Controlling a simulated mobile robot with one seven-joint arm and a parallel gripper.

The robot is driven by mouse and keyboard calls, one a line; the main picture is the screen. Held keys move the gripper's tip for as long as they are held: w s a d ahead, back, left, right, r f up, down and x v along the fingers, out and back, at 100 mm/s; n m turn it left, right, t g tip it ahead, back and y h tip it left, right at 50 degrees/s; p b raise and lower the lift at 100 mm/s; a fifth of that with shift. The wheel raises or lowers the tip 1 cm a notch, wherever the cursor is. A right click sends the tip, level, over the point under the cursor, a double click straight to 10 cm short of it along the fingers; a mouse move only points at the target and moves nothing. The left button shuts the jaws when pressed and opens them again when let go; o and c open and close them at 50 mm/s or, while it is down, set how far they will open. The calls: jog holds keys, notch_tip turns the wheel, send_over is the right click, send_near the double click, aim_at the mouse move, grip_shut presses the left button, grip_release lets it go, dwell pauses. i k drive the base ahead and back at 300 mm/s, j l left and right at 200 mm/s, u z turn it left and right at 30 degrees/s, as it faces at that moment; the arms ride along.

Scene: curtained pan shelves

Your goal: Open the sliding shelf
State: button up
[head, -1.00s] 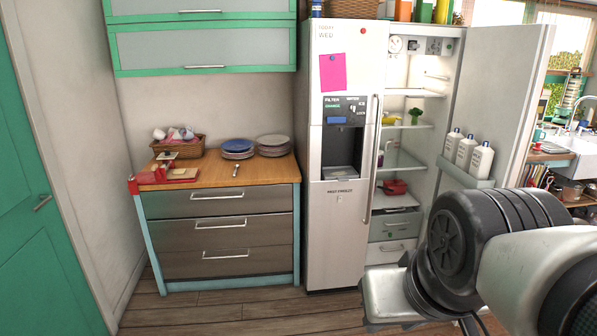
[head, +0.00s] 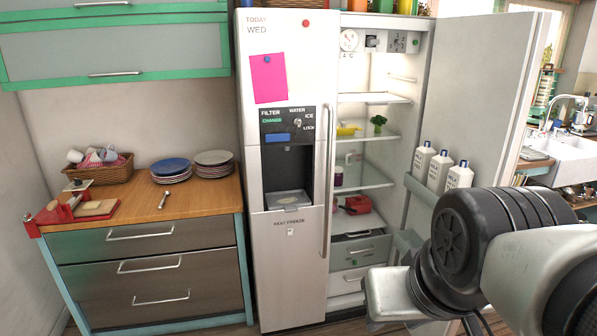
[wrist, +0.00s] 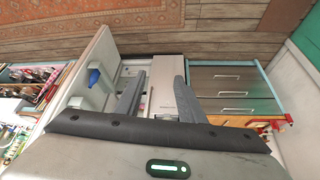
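The fridge stands with its right door (head: 490,90) open. Inside are white shelves, a glass shelf (head: 365,177) and, at the bottom, a grey drawer (head: 360,248) above a white drawer (head: 345,282); both look shut. I cannot tell which piece is the sliding shelf. In the head view my arm covers the lower right and hides part of the fridge's bottom; the fingers do not show there.
The closed left fridge door (head: 285,180) has a long handle (head: 328,180). Bottles (head: 440,170) sit in the open door's rack (head: 430,195). A drawer cabinet (head: 150,265) with plates (head: 170,168) and a basket (head: 105,172) stands left. A sink (head: 560,155) is at right.

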aim_at(342, 223)
jog(key=i+l, duration=0.2)
jog(key=l, duration=0.2)
jog(key=i+l+z, duration=0.1)
jog(key=l, duration=0.3)
jog(key=i+z, duration=0.1)
jog(key=z, duration=0.25)
jog(key=i+j+z, duration=0.1)
jog(key=z, duration=0.25)
jog(key=i+j+z, duration=0.1)
jog(key=z, duration=0.25)
jog(key=i+j+z, duration=0.2)
jog(key=j, duration=0.15)
jog(key=j+z, duration=0.2)
jog(key=j, duration=0.15)
jog(key=i+j+z, duration=0.2)
jog(key=j, duration=0.2)
jog(key=i+j, duration=0.1)
jog(key=j, duration=0.9)
jog(key=i+j+z, duration=0.1)
jog(key=j, duration=0.4)
jog(key=i, duration=0.05)
